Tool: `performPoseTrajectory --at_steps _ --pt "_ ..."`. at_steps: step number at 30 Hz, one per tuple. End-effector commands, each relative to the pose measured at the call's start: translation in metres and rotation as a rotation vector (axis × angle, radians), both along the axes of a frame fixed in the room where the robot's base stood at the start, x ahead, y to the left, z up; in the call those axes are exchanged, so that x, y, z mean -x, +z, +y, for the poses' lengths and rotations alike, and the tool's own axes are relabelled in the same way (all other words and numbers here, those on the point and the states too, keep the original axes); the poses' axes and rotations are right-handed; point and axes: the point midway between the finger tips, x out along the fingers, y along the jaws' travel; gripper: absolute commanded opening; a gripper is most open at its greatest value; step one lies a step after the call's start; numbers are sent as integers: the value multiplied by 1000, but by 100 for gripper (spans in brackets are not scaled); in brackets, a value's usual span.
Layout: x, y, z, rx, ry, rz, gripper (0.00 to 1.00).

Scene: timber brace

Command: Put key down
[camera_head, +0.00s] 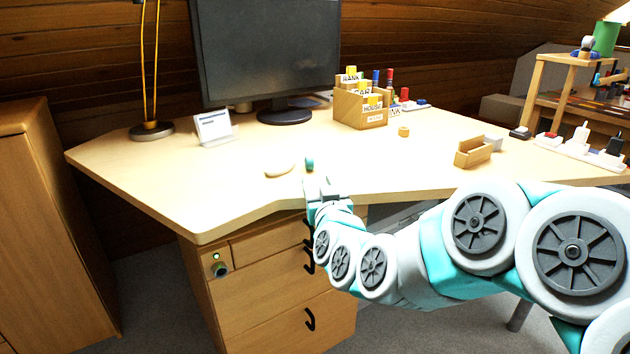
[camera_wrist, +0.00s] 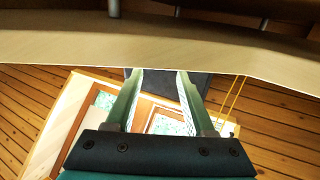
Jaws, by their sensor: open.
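I cannot make out a key in either view. My gripper (camera_head: 312,180) is at the front edge of the desk (camera_head: 220,185), above the drawer unit. In the wrist view my gripper (camera_wrist: 160,75) has its two green fingers spread apart, with nothing visible held between them. The drawer unit (camera_head: 275,285) has a small panel with a green light and a round dark-green part (camera_head: 220,269) at its upper left. I cannot tell whether that part is a key. My own arm hides part of the drawer unit's right side.
A white mouse (camera_head: 280,170) lies left of my gripper. A monitor (camera_head: 268,50), a lamp (camera_head: 151,130), a white card stand (camera_head: 214,128) and labelled wooden boxes (camera_head: 361,110) stand behind. A small wooden tray (camera_head: 473,151) is at right. The desk's left front is clear.

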Motion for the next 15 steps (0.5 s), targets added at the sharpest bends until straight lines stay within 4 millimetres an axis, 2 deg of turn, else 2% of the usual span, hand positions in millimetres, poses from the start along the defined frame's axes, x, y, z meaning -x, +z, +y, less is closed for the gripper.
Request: performPoseTrajectory --at_steps 1,15 --pt "4 -6 0 2 2 -6 54" --pt "24 1 -5 -1 -1 -7 54"
